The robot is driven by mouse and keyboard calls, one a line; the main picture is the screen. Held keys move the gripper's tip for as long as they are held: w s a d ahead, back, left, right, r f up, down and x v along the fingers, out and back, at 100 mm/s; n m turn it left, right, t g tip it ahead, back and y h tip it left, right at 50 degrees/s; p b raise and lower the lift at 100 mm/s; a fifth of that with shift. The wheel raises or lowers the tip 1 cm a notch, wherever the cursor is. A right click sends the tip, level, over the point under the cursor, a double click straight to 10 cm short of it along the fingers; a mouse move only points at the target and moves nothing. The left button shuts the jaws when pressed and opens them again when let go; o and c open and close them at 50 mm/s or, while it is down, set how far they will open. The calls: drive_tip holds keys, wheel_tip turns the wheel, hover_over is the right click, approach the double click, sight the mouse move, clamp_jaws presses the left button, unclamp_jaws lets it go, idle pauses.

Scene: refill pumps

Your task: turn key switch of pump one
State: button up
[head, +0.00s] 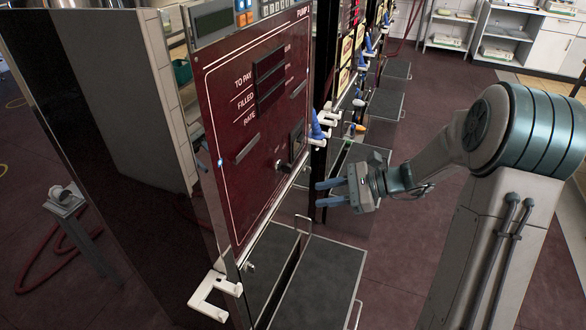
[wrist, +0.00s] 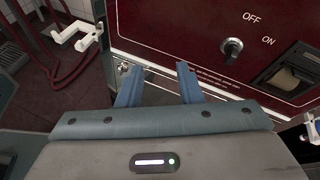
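Pump one (head: 225,140) is a dark red panel with a display in the head view. Its key switch (head: 281,166) is a small knob low on the panel. My gripper (head: 318,194) is in front of the pump, to the right of the switch in the head view. In the wrist view its two blue fingers (wrist: 158,79) are apart with nothing between them. They point at the panel's lower part, left of and below the switch.
A printer-like slot (wrist: 288,78) sits right of the switch. Dark trays (head: 318,285) lie at the pump's foot. More pumps stand in a row behind.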

sight(287, 168)
drive_tip(key=w+d+f+m+t+y, duration=0.35)
drive_tip(key=w+m+t, duration=0.2)
drive_tip(key=w, duration=0.25)
drive_tip(key=x, duration=1.3)
drive_tip(key=shift+w+f+m+p, duration=0.3)
drive_tip(key=shift+m+p, duration=0.05)
drive_tip(key=shift+p, duration=0.05)
drive_tip(key=shift+h, duration=0.25)
clamp_jaws()
